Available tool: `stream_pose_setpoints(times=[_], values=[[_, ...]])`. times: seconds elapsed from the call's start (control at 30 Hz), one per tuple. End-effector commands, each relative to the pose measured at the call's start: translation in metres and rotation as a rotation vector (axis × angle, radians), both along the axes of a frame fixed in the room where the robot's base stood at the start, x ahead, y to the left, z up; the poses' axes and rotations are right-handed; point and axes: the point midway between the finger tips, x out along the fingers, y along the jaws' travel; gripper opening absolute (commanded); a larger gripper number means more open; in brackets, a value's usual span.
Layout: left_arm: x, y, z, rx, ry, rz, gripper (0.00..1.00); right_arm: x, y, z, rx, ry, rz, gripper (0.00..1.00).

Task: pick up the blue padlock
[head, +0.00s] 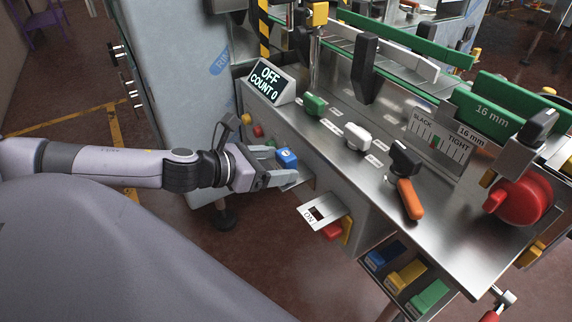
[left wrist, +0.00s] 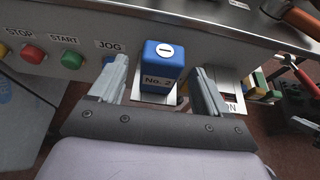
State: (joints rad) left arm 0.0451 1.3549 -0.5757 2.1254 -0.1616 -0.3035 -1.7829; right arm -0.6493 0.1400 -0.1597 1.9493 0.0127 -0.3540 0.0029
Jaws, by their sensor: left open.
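The blue padlock (head: 287,158) sits at the front face of the steel machine, near the row of push buttons. In the left wrist view the blue padlock (left wrist: 162,66) shows its keyhole face and a "No. 2" label, on a pale metal plate. My left gripper (head: 280,166) is open, its fingers pointing at the machine front. In the left wrist view the left gripper (left wrist: 163,92) has one finger on each side of the padlock, with a visible gap on both sides. The padlock's shackle is not visible. My right gripper is not seen.
A metal plate marked "ON" (head: 323,211) juts out right of the padlock. Red (left wrist: 33,54) and green (left wrist: 72,60) buttons lie left of it. The steel worktop (head: 335,150) overhangs above. An orange-handled tool (head: 409,198) lies on top. Coloured bins (head: 407,275) sit below right.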

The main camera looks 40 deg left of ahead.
Motion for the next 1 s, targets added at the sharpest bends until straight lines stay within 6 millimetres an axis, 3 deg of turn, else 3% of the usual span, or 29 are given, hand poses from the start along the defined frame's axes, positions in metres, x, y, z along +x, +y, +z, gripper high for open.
stream_pose_setpoints(times=[0.5, 0.83, 1.0], values=[[0.039, -0.016, -0.014, -0.002, -0.002, 0.000, 0.77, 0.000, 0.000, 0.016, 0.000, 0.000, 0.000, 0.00], [0.042, -0.017, -0.016, 0.001, 0.000, -0.001, 0.77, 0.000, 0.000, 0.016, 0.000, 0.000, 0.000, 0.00], [0.041, -0.017, -0.016, 0.001, 0.000, -0.001, 0.21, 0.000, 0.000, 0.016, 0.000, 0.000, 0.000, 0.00]])
